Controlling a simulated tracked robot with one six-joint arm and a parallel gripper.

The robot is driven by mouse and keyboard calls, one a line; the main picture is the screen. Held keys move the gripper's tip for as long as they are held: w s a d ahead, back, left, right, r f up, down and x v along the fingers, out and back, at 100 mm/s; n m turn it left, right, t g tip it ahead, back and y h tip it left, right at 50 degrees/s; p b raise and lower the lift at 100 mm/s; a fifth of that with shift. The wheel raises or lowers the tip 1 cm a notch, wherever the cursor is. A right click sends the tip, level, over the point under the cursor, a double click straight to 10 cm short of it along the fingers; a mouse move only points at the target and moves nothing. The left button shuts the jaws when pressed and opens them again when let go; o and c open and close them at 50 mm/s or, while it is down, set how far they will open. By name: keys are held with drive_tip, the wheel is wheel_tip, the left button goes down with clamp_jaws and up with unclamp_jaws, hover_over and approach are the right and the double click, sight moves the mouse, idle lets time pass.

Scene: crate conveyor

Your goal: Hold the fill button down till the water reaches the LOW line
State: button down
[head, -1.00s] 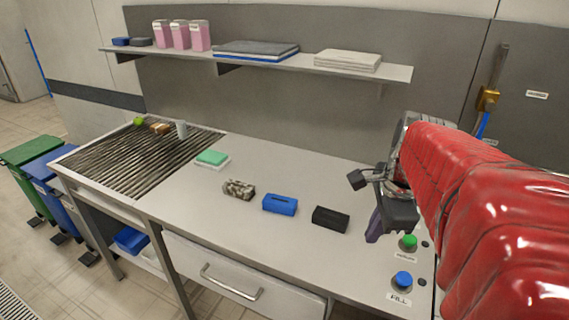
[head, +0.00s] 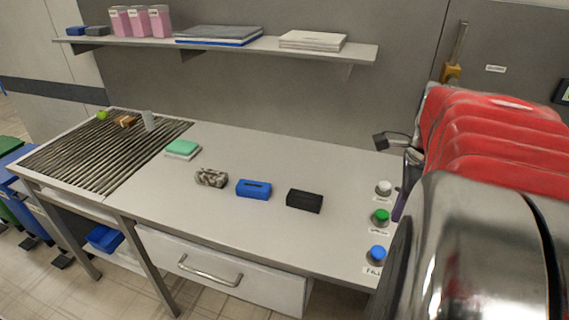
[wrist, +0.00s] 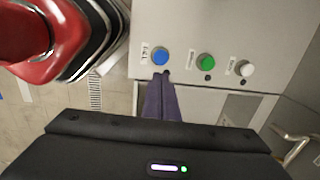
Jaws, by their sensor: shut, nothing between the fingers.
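The blue fill button (head: 377,253) stands near the counter's front right end, with a label reading FILL beside it. It also shows in the wrist view (wrist: 161,57). My gripper (wrist: 162,78) has its purple fingers shut together with nothing between them. In the wrist view the fingertips appear just below the blue button; I cannot tell whether they touch it or how high they are. No water and no LOW line are in view.
A green button (head: 380,217) and a white button (head: 383,188) stand in line behind the blue one. A brass valve-like fitting (head: 452,73) is on the wall.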

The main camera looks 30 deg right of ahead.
sight(379, 252)
drive_tip(key=f, duration=0.4)
drive_tip(key=w+f, duration=0.1)
drive_tip(key=f, duration=0.9)
drive_tip(key=shift+w+d, duration=0.2)
drive_tip(key=shift+d, duration=0.05)
